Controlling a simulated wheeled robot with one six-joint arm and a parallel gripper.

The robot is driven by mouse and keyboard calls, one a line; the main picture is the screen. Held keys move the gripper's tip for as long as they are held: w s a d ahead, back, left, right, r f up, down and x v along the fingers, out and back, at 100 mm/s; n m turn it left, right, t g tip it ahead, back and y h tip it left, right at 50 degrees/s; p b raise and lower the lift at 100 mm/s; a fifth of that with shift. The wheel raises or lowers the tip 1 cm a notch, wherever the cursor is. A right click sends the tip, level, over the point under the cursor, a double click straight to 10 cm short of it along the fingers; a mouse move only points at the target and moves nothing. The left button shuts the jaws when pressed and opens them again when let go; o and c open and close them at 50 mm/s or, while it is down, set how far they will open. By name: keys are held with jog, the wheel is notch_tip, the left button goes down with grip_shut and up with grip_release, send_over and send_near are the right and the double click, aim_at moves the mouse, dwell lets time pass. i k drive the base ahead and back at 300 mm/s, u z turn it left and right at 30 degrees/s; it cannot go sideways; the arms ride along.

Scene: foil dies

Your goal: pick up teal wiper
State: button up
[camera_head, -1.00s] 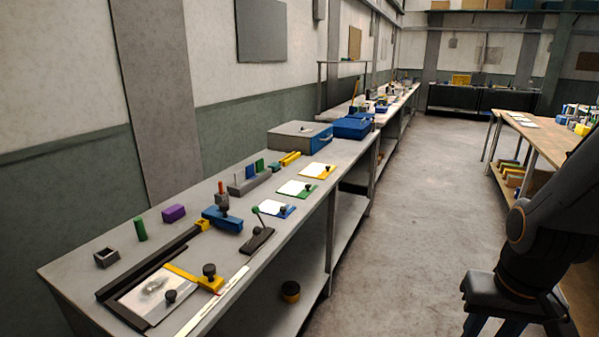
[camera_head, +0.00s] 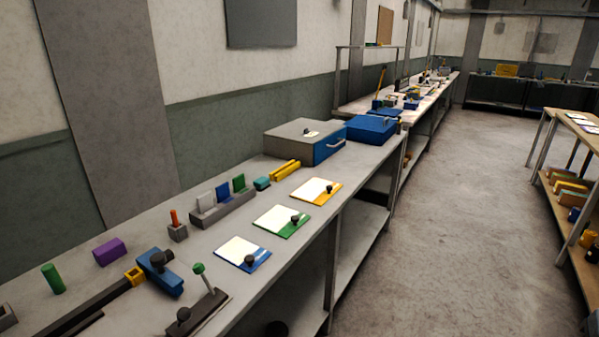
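The teal wiper looks to be the small teal block (camera_head: 262,183) on the grey workbench (camera_head: 150,225). It lies between the grey rack (camera_head: 224,207) with upright plates and the yellow bar (camera_head: 285,170). Its finer shape is too small to tell. My gripper is not in view.
Three notepads, blue-edged (camera_head: 240,250), green-edged (camera_head: 278,219) and yellow-edged (camera_head: 315,188), lie along the bench's front side. A grey box (camera_head: 290,139) and a blue box (camera_head: 371,128) stand beyond the wiper. The floor (camera_head: 430,230) to the right is clear.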

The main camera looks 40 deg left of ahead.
aim_at(262, 182)
jog(key=u, duration=0.05)
jog(key=i, duration=1.65)
jog(key=u, duration=1)
jog(key=i, duration=0.9)
jog(key=u, duration=1.3)
jog(key=i, duration=0.5)
jog(key=u, duration=0.4)
